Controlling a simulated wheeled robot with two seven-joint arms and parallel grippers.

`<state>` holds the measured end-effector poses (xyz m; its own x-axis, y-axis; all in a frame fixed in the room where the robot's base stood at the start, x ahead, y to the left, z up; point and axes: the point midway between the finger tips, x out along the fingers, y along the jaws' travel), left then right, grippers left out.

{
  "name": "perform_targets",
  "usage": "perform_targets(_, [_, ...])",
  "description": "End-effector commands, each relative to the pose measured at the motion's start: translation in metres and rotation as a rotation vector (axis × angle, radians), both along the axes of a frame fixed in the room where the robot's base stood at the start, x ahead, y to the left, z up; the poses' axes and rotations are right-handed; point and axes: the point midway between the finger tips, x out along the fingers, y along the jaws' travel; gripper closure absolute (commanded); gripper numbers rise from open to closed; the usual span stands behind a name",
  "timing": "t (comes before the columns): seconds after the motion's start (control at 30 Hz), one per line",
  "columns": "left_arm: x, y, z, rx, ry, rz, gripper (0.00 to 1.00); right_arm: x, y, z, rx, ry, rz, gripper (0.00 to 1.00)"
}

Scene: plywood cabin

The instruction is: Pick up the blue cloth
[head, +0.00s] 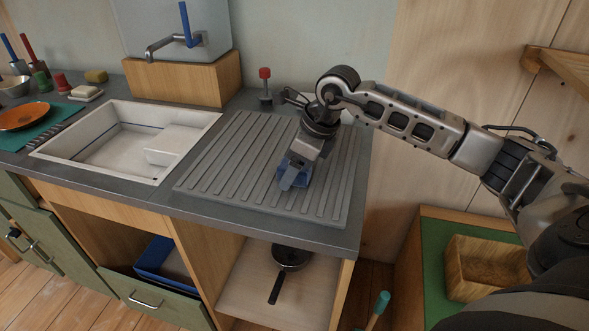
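The blue cloth (300,177) lies on the ribbed grey drainboard (247,150) to the right of the sink. My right gripper (289,178) comes in from the right and points down at the cloth. Its fingertips overlap the cloth in the picture and hide part of it. I cannot tell whether the fingers are closed on the cloth or apart around it. My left gripper is out of view.
The white sink (100,112) is left of the drainboard. A water tank with a tap (175,45) stands on a wooden block behind. A red-topped item (265,84) stands at the drainboard's back edge. A wooden box (485,268) is at lower right.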

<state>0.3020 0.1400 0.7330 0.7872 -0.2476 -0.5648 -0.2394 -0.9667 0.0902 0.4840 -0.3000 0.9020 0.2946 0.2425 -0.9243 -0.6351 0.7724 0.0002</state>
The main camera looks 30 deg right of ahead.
Motion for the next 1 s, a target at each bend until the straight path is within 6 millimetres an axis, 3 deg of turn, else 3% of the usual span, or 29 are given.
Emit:
perform_targets(0.17, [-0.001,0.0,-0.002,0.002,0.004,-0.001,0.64,0.0,0.0,0.0,0.001,-0.001,0.0,0.29])
perform_targets(0.33, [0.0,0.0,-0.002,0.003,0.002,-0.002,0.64,0.0,0.0,0.0,0.001,-0.001,0.0,0.74])
perform_targets(0.37, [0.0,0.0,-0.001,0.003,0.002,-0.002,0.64,0.0,0.0,0.0,0.001,-0.001,0.0,0.77])
perform_targets(0.77, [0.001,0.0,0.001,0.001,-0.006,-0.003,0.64,0.001,0.0,0.005,0.0,-0.004,0.0,0.77])
perform_targets(0.97, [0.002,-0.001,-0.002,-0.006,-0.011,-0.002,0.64,0.001,0.0,0.034,0.0,-0.009,0.001,0.77])
perform_targets(1.0, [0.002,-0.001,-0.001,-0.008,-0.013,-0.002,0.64,-0.007,-0.002,0.042,-0.003,-0.007,0.0,0.77])
